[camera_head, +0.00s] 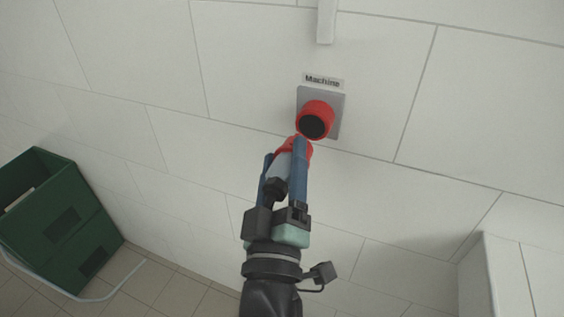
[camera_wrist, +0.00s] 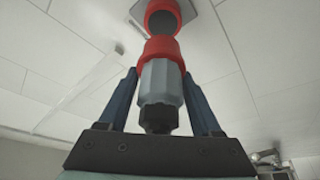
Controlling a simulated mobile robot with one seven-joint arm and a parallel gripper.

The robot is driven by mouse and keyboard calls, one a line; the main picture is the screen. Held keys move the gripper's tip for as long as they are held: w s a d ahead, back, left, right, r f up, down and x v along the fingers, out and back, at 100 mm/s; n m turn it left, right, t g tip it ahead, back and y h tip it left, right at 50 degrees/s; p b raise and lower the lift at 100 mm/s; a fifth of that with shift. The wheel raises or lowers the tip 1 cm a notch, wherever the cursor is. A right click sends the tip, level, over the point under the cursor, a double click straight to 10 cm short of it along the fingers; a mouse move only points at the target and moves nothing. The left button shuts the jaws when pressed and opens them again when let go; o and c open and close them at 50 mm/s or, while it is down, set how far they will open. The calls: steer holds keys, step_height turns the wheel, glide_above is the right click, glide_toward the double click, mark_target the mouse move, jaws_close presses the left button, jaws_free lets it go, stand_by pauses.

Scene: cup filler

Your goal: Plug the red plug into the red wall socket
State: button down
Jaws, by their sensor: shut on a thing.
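The red wall socket (camera_head: 315,119) sits on a grey plate (camera_head: 336,103) on the white wall, under a label reading "Machine". Its round dark face points out from the wall. My gripper (camera_head: 288,158) is just below it and is shut on the red plug (camera_head: 303,146), which has a grey body and a black end. In the wrist view the plug (camera_wrist: 161,60) stands between the two blue fingers (camera_wrist: 160,88), its red end toward the socket (camera_wrist: 162,18). The red end overlaps the socket's lower edge in view; I cannot tell whether they touch.
A white conduit (camera_head: 326,20) runs down the wall above the socket. Green crates (camera_head: 50,225) are stacked on the tiled floor at the left. A white box-like edge (camera_head: 492,275) stands at the lower right. The wall around the socket is otherwise clear.

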steer(key=w+p, duration=0.1)
steer(key=w+d, duration=0.1)
steer(key=w, duration=0.1)
steer(key=shift+r+p, duration=0.2)
steer(key=shift+p, duration=0.2)
steer(key=shift+w+d+f+p, duration=0.1)
steer(key=shift+w+d+p, duration=0.15)
steer(key=shift+w, duration=0.25)
steer(key=shift+w+d+f+p, duration=0.1)
steer(key=shift+w+p, duration=0.1)
steer(key=shift+w, duration=0.25)
steer(key=shift+w+d+p, duration=0.2)
steer(key=shift+w+p, duration=0.2)
steer(key=shift+w, duration=0.1)
stand_by(1.2)
jaws_free()
steer(key=shift+f, duration=0.1)
steer(key=b, duration=0.5)
glide_toward(291, 148)
step_height(291, 148, down, 3)
steer(key=w+d, duration=0.1)
steer(key=w, duration=0.1)
